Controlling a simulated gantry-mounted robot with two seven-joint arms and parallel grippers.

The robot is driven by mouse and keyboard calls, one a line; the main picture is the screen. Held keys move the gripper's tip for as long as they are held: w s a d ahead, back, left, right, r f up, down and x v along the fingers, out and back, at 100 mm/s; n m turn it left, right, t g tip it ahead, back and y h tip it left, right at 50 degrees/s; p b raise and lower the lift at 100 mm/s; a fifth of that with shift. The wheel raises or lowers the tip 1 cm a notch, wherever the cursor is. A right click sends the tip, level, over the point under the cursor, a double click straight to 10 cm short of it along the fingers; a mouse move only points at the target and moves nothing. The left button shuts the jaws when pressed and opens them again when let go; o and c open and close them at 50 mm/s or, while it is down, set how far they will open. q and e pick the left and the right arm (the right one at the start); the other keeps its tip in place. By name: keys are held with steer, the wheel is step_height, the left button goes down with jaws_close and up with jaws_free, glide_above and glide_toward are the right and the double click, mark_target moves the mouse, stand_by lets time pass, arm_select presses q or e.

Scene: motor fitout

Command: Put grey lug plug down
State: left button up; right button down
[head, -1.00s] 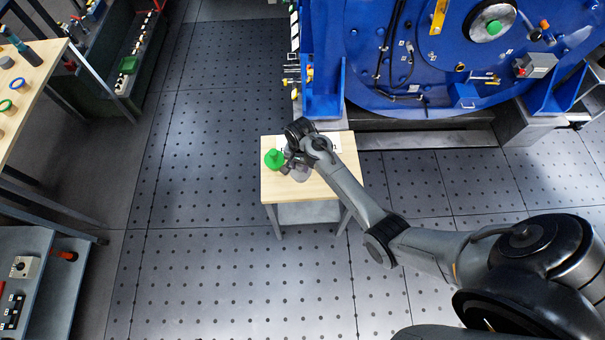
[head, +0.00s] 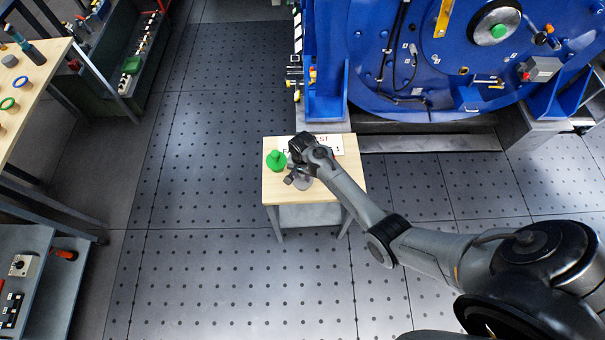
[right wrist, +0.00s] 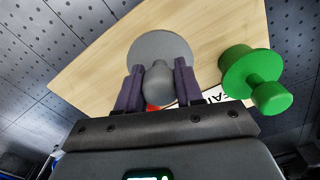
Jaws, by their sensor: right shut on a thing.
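The grey lug plug (right wrist: 160,50) has a round flange and a rounded knob. My right gripper (right wrist: 158,84) is shut on its knob in the right wrist view. The flange is over the wooden top of a small table (head: 346,184); I cannot tell whether it touches the wood. In the head view the grey plug (head: 302,183) is partly hidden by my right gripper (head: 299,176). A green plug (right wrist: 252,76) stands on the same table beside it, also seen in the head view as the green plug (head: 276,160). My left gripper is not in view.
A white label with red and black lettering (head: 337,144) lies at the table's back. The large blue motor (head: 400,80) stands behind the table. A wooden bench (head: 38,75) with rings and plugs is at left. The perforated floor (head: 210,270) around is clear.

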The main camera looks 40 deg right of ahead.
steer(key=c, duration=0.7)
jaws_free()
steer(key=shift+r, duration=0.5)
step_height(320, 180, up, 10)
steer(key=shift+f+p, duration=0.25)
steer(key=shift+p, duration=0.55)
steer(key=s+a+r+n+t, duration=0.1)
steer(key=s+a+r+n, duration=0.2)
steer(key=s, duration=0.5)
steer(key=s+a+r+n+t, duration=0.1)
steer(key=s+a+r+n, duration=0.2)
steer(key=s+n, duration=0.3)
steer(key=s+a+r+n+t, duration=0.1)
steer(key=s+a+r+n, duration=0.2)
steer(key=s, duration=0.6)
steer(key=shift+s+a+r+n+t, duration=0.15)
steer(key=shift+a+n, duration=0.2)
steer(key=shift+n, duration=0.2)
steer(key=shift+s+a+r+n+t, duration=0.15)
steer(key=shift+a+n, duration=0.15)
steer(key=shift+n, duration=0.25)
